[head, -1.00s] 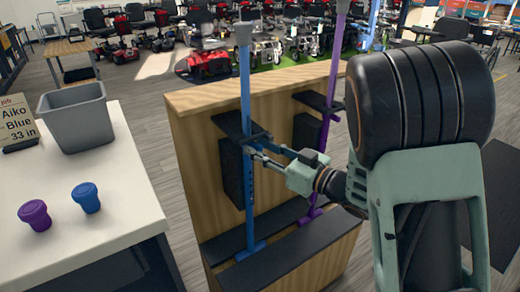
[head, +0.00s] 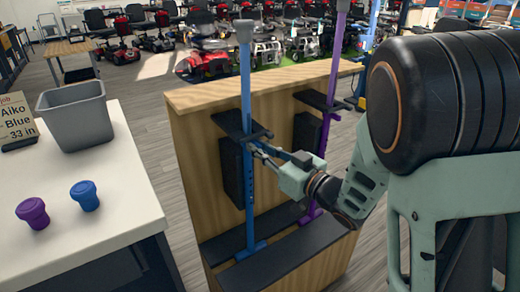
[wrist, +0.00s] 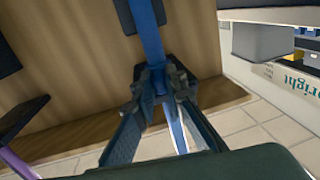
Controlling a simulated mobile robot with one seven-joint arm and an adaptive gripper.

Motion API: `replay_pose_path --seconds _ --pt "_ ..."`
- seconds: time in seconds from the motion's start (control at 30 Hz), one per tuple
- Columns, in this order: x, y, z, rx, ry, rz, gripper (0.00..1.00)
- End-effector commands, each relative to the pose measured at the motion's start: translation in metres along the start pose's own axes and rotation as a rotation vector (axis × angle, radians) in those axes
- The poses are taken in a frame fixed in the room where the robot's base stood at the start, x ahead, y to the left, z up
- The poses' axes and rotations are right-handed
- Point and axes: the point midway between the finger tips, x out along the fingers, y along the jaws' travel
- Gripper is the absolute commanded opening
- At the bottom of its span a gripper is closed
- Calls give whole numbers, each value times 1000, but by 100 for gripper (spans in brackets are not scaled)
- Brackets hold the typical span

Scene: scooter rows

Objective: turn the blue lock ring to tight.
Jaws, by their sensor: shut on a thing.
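A blue pole (head: 246,90) with a grey top stands upright in a wooden stand. A black bracket (head: 236,122) surrounds it partway up. My gripper (head: 254,148) reaches in from the right, its fingertips at the pole just below the bracket. In the wrist view, my gripper's two fingers (wrist: 160,92) sit on either side of the blue pole (wrist: 148,38). They are shut on the blue lock ring, which is mostly hidden between the fingertips. I cannot read its turn position or any mark on it.
A purple pole (head: 328,90) stands close by on the right in the same wooden stand (head: 195,130). At left, a white counter (head: 110,185) holds a grey bin (head: 77,118), a purple cup-shaped piece (head: 33,212), a blue one (head: 85,196) and a sign (head: 15,118).

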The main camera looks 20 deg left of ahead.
Motion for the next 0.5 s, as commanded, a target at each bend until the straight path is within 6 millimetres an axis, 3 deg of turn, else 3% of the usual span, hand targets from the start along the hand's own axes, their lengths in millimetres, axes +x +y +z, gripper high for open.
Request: replay_pose_path --seconds 0.5 --pt "0 -8 0 0 -1 172 0"
